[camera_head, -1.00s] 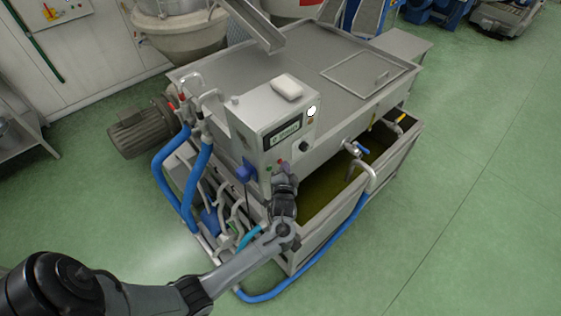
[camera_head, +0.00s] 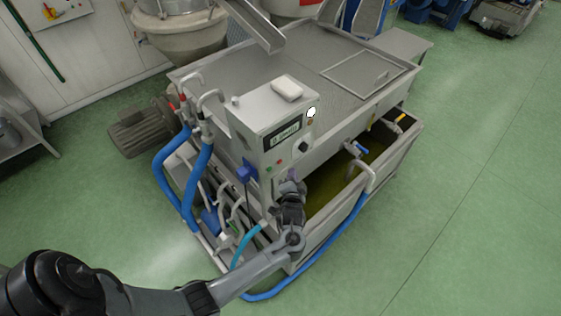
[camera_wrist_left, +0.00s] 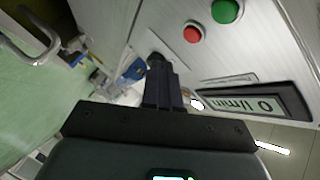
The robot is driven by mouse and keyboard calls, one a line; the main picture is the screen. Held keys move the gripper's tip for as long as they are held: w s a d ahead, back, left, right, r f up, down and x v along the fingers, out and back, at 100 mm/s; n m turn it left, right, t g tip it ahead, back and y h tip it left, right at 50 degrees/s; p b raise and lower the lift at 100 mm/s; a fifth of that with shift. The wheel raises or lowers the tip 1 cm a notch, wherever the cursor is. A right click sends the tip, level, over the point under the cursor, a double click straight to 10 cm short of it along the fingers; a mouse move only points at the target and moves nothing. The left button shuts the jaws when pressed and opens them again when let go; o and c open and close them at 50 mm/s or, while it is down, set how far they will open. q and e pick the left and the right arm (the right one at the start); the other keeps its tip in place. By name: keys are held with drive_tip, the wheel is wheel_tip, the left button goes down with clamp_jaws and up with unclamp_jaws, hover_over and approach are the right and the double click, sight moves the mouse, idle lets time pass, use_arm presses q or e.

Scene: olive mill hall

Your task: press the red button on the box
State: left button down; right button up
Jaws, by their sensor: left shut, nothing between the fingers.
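The control box (camera_head: 262,125) is a pale metal cabinet with a display, standing at the near end of the steel tank. Its red button (camera_head: 279,161) is small, low on the front face, beside a green button (camera_head: 269,169). In the left wrist view the red button (camera_wrist_left: 193,33) and the green button (camera_wrist_left: 227,10) show clearly at the top. My left gripper (camera_head: 291,175) is just below and right of the red button in the head view, apart from it. Its dark fingers (camera_wrist_left: 156,62) are closed and empty. My right gripper is not in view.
A black knob (camera_head: 303,146) and the display (camera_head: 287,130) sit on the same face; a blue plug (camera_head: 245,172) is at its left edge. Blue hoses (camera_head: 199,170) and pipes crowd the left. The open tank (camera_head: 395,163) lies right.

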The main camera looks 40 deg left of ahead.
use_arm(q)
drive_tip(key=shift+s+d, duration=0.1)
drive_tip(key=shift+d, duration=0.9)
drive_tip(key=s+a+f+m+g+h+p, duration=0.1)
drive_tip(key=s+f, duration=0.2)
drive_tip(key=s, duration=0.4)
drive_tip(key=s+f+m+h+p, duration=0.1)
drive_tip(key=s+f, duration=0.2)
drive_tip(key=s, duration=0.3)
drive_tip(key=s+d+r+n+g+h+p, duration=0.1)
drive_tip(key=s+d+r+n+g+h, duration=0.2)
drive_tip(key=s+d+r, duration=1.1)
drive_tip(key=shift+s+g+h+p, duration=0.4)
drive_tip(key=shift+s+g+h, duration=1.35)
drive_tip(key=shift+h, duration=1.05)
